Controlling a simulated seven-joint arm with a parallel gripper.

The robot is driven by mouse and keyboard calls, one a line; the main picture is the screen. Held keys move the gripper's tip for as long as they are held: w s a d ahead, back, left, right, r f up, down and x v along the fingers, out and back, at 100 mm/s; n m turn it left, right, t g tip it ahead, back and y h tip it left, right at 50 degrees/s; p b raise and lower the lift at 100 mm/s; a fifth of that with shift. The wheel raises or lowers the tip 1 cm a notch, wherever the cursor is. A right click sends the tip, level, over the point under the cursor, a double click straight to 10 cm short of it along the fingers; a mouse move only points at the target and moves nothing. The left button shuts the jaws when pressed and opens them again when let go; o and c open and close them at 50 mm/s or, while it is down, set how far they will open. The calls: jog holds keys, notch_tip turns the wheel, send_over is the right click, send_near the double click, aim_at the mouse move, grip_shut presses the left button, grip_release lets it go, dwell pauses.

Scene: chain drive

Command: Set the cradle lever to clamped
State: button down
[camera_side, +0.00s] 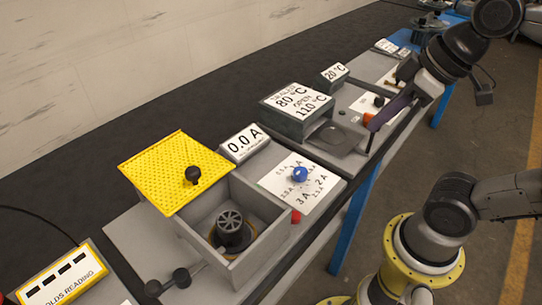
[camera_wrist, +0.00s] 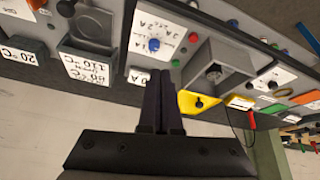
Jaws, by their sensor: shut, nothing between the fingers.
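An open grey box (camera_side: 255,269) in the side view holds a dark finned round part (camera_side: 231,228); the wrist view also shows the box (camera_wrist: 238,58). A short bar with black knobs (camera_side: 182,278) lies at the box's lower left. It may be the cradle lever, but I cannot tell for sure, nor read its setting. In the wrist view, the gripper (camera_wrist: 160,75) points toward the row of units, touching nothing that I can make out.
A yellow perforated lid (camera_side: 165,165) with a black knob sits behind the box. A dial panel with a blue knob (camera_side: 300,174) and a 0.0 A display (camera_side: 245,142) stand beside it.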

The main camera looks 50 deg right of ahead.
jog(key=f+m, duration=0.1)
jog(key=d+f+m, duration=0.1)
jog(key=f, duration=0.1)
jog(key=f+m, duration=0.1)
jog(key=shift+s+d+f+h, duration=0.2)
jog(key=shift+s+d+h, duration=0.1)
jog(key=shift+h, duration=0.1)
